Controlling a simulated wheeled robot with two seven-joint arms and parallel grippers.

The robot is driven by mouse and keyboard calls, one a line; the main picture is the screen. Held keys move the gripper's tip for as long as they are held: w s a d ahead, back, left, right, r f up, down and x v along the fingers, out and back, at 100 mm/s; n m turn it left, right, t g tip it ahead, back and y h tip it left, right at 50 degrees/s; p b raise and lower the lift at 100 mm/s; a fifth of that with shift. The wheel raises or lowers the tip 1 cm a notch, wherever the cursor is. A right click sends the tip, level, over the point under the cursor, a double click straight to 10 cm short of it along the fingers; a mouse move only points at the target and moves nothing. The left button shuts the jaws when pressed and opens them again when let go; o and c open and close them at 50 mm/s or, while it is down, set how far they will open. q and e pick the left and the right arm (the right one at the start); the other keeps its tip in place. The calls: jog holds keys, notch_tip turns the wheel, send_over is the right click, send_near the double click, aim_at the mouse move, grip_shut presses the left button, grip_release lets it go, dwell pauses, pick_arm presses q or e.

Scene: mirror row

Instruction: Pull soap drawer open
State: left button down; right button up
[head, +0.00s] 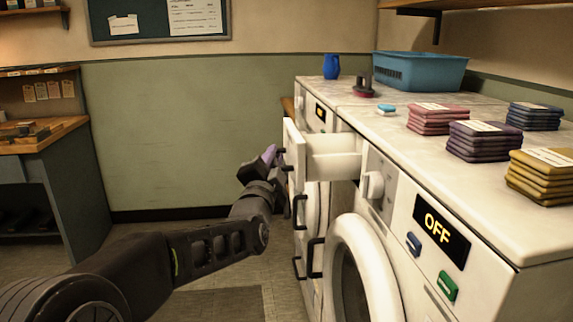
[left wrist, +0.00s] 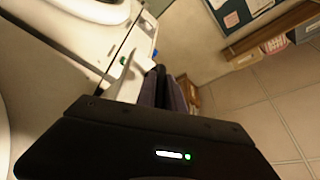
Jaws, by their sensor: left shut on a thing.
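The white soap drawer (head: 335,144) sticks out of the nearest washing machine in the head view, pulled well open with its inside showing. Its upright front panel (head: 293,145) faces left and carries a dark handle. My left gripper (head: 281,165) is at that handle, shut on it; the exact grip is small and partly hidden. In the left wrist view the dark gripper fingers (left wrist: 165,90) are close together, beside a pale panel that looks like the drawer front. My right gripper is not in view.
Folded cloth stacks (head: 486,140), a blue basket (head: 418,71) and a blue jug (head: 331,67) stand on top. Floor left of the machines is free, with a workbench (head: 45,140) beyond.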

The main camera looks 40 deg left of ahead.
pick_arm(q)
jog(key=c, duration=1.7)
grip_release()
jog(key=v, duration=0.7)
jog(key=shift+s+d+f, duration=0.1)
jog(key=shift+s+d, duration=0.15)
jog(key=shift+s, duration=0.05)
